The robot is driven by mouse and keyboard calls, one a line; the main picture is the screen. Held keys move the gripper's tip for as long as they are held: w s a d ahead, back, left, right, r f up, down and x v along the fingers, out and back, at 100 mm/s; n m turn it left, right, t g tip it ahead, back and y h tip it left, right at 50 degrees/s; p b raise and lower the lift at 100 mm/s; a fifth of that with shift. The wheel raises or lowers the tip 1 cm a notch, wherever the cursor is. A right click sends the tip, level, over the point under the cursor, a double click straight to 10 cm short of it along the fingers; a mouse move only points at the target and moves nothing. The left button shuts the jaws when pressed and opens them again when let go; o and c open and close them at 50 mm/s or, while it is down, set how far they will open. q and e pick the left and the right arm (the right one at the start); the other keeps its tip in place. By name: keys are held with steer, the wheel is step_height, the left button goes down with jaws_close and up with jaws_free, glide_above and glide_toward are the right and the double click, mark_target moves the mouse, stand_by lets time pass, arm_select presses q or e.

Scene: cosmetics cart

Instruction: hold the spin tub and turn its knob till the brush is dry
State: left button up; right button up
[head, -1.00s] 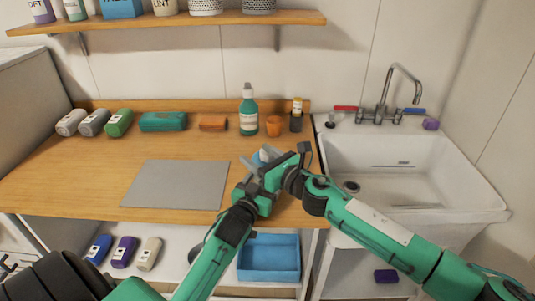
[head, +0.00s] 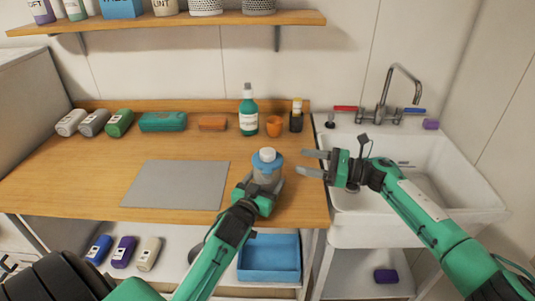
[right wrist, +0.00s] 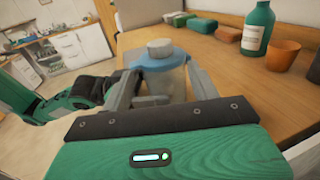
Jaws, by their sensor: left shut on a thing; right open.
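The spin tub (head: 267,166) stands upright on the wooden counter, with a clear body, a blue lid and a pale knob (head: 267,154) on top. My left gripper (head: 265,184) is shut on the tub's body from the front. My right gripper (head: 314,164) is open and empty, to the right of the tub and apart from it. In the right wrist view the tub (right wrist: 165,75) shows beyond and between the open fingers, with the knob on top. I cannot make out a brush inside the tub.
A green bottle (head: 249,115), an orange cup (head: 274,126) and a dark jar (head: 296,120) stand behind the tub. A grey mat (head: 176,185) lies left. The white sink (head: 430,205) is right, under my right arm. A shelf (head: 180,21) hangs above.

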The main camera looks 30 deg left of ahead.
mark_target(275, 155)
steer(key=x, duration=1.1)
steer(key=shift+a, duration=0.3)
steer(key=shift+f, duration=0.1)
steer(key=c, duration=1)
